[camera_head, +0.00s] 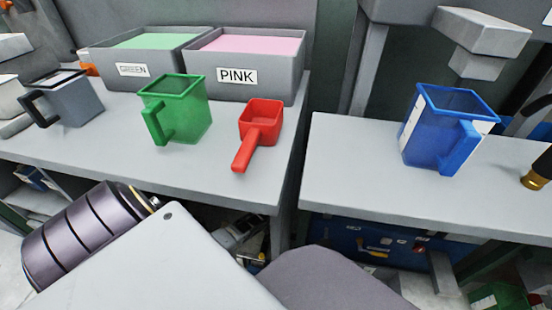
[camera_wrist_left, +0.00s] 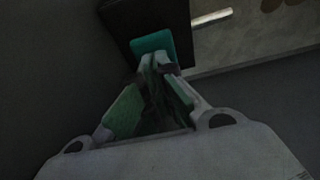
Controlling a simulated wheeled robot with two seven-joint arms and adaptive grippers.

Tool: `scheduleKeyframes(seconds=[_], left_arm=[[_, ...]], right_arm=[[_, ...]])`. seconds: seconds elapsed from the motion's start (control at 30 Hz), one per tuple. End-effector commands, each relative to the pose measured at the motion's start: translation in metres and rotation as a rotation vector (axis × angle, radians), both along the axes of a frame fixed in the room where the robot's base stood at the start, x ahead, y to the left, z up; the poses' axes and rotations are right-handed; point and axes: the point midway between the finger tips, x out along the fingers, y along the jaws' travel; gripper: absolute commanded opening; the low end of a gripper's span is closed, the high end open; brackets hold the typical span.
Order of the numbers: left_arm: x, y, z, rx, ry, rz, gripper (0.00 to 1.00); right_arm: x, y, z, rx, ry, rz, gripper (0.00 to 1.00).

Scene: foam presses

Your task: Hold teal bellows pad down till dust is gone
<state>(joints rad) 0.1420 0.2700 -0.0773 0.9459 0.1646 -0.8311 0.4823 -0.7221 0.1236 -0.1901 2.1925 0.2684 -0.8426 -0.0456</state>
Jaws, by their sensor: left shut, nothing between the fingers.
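The teal bellows pad (camera_wrist_left: 153,41) shows in the left wrist view, set in a dark frame at the top middle. My left gripper (camera_wrist_left: 157,62) is shut and empty, with its fingertips at the lower edge of the pad. The tips hide part of the pad, and I cannot tell whether they touch it or how far it is pressed. The pad does not show in the head view, and no dust can be made out. My right gripper is not in view.
In the head view a green pitcher (camera_head: 178,108), a red scoop (camera_head: 258,131), a grey pitcher (camera_head: 68,100) and bins labelled GREEN (camera_head: 133,70) and PINK (camera_head: 237,76) stand on a grey bench. A blue pitcher (camera_head: 447,130) stands on another bench at right.

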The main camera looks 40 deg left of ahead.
Motion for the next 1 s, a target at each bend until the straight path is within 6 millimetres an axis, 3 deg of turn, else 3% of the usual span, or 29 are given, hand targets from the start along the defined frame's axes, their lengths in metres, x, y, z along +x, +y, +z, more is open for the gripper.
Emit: scheduleKeyframes(seconds=[0.3, 1.0], left_arm=[[0.000, 0.000, -0.023, 0.000, 0.000, 0.000, 0.00], [-0.001, -0.001, -0.025, -0.001, 0.003, -0.001, 0.00]], right_arm=[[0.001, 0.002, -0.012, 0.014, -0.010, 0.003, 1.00], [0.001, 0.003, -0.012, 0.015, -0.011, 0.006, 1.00]])
